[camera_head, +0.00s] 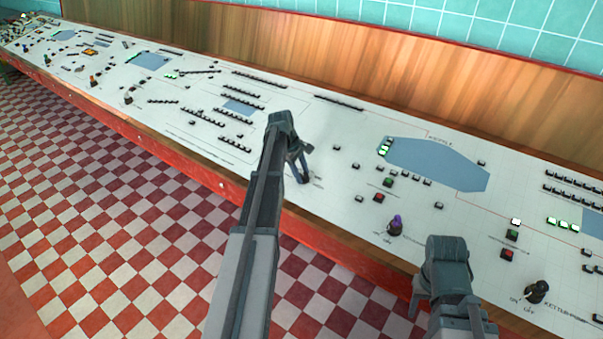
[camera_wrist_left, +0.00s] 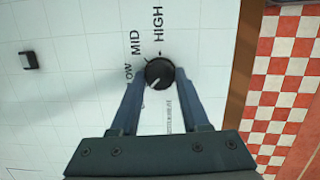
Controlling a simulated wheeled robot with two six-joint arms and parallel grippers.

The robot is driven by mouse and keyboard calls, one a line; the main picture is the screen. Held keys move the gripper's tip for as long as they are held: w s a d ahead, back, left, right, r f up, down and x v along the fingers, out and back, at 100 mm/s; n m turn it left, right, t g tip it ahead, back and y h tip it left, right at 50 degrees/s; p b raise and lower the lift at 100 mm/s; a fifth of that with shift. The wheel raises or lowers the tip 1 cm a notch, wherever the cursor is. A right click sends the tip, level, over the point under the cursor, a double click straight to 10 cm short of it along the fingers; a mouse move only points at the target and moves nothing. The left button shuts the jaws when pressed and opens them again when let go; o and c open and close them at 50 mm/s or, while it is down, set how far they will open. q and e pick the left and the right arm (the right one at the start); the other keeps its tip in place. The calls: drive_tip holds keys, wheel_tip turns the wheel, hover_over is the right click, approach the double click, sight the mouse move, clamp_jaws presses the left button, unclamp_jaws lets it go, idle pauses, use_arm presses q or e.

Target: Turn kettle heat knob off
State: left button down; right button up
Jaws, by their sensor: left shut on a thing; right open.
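My left gripper (camera_head: 301,170) reaches down to the white console near its front edge. In the left wrist view its two fingers (camera_wrist_left: 158,88) are shut on the sides of a round black knob (camera_wrist_left: 159,73). The printed words LOW, MID and HIGH lie around the knob's far side. A pale pointer line on the knob points toward the lower left of that view. In the head view the gripper mostly hides this knob. My right gripper (camera_head: 425,293) is open over the console's front edge, to the right of a purple-topped knob (camera_head: 395,226), with nothing visible in it.
The white console (camera_head: 330,215) carries several small buttons and a blue-grey panel (camera_head: 438,165). A black knob (camera_head: 537,292) with printed labels stands at the lower right. A wooden backboard (camera_head: 400,80) rises behind. Checkered floor (camera_head: 110,190) lies in front, beyond the red-brown edge.

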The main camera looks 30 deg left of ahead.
use_arm(q)
drive_tip(key=shift+c, duration=2)
unclamp_jaws()
drive_tip(key=shift+r, duration=0.1)
drive_tip(key=p+v, duration=1.3)
drive_tip(key=shift+a+r, duration=0.15)
drive_tip(key=shift+r, duration=0.15)
drive_tip(key=shift+s, duration=0.15)
